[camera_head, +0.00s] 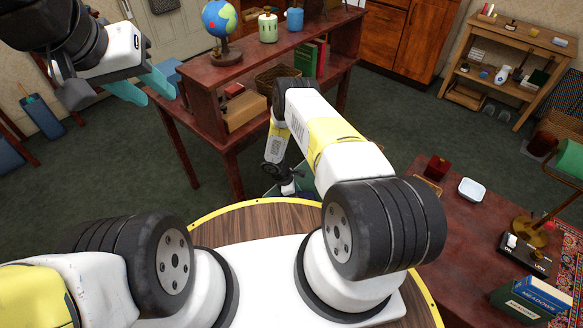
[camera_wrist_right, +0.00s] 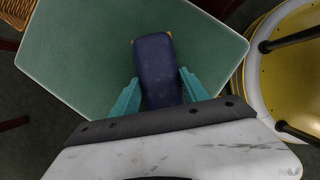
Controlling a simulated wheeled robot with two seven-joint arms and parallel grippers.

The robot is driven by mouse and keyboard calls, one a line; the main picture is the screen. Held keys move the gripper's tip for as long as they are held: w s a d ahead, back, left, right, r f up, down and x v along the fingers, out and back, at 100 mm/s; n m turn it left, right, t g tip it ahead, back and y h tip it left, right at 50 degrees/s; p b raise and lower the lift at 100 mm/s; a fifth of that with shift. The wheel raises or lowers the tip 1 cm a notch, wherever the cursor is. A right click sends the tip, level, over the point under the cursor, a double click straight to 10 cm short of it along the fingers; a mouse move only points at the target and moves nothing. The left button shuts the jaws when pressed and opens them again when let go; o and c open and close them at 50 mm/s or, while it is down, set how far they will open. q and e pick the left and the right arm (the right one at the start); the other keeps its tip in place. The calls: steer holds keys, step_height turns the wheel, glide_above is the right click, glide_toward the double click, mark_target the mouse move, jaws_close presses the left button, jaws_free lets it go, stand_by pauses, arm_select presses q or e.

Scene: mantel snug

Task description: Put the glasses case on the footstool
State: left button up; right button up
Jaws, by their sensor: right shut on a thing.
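In the right wrist view, the dark blue glasses case (camera_wrist_right: 156,65) lies between the teal fingers of my right gripper (camera_wrist_right: 157,88), which is shut on it. Below the case is a flat green top with a pale edge, which looks like the footstool (camera_wrist_right: 85,65). I cannot tell whether the case touches this top or hangs above it. In the head view, my right arm reaches down at the centre and hides most of the footstool and the case. My left gripper (camera_head: 160,90) is at the upper left, open and empty.
A dark red shelf desk (camera_head: 215,105) with a globe (camera_head: 220,18) stands ahead. A red table (camera_head: 450,255) with a white dish (camera_head: 472,189), a lamp and books is at the right. A wooden shelf (camera_head: 510,50) is at the back right. Green carpet is open between them.

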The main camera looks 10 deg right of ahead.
steer(key=o, duration=1.4)
steer(key=shift+o, duration=0.2)
steer(key=w+a+r+m+y, duration=0.1)
steer(key=w+a+r+m, duration=0.1)
steer(key=r, duration=1.2)
steer(key=w+a+r+m, duration=0.1)
steer(key=w+r, duration=0.2)
steer(key=r, duration=1.1)
steer(key=s+d+r+m+t+y, duration=0.1)
steer(key=s+r+m, duration=0.1)
steer(key=r, duration=0.8)
steer(key=s+d+r+m+t, duration=0.1)
steer(key=r+m, duration=0.2)
steer(key=r, duration=0.6)
steer(key=s+d+r+m+t+y, duration=0.1)
steer(key=s+r+m, duration=0.1)
steer(key=s+r, duration=0.4)
steer(key=s+r+m+t+y, duration=0.15)
steer(key=s+r, duration=0.25)
steer(key=r, duration=0.5)
steer(key=s+a+r+m+t+y, duration=0.1)
steer(key=s+r, duration=0.3)
steer(key=s, duration=0.4)
steer(key=s+r+m+t+y, duration=0.1)
steer(key=s+r+m, duration=0.2)
steer(key=s, duration=0.4)
steer(key=shift+s+a+r, duration=0.35)
steer(key=shift+s+r, duration=0.05)
